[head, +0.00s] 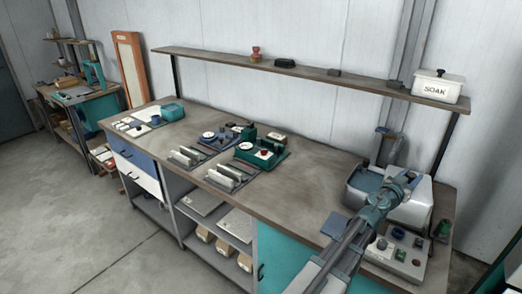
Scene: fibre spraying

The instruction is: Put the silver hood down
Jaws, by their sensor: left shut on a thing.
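The silver hood (418,205) is part of a rounded, pale metal machine at the right end of the workbench. A blue-grey area (366,181) shows at the machine's left side. My left gripper (407,181) reaches over the machine from the bottom of the head view and is shut at the hood's upper edge. The gripper and wrist hide part of the hood and the grip itself. I cannot tell exactly how far the hood is raised. My right gripper is not in view.
A control box (398,256) with knobs sits in front of the machine, close to my arm. A shelf (300,70) with a white SOAK box (436,88) runs above. The bench (310,180) is clear mid-length.

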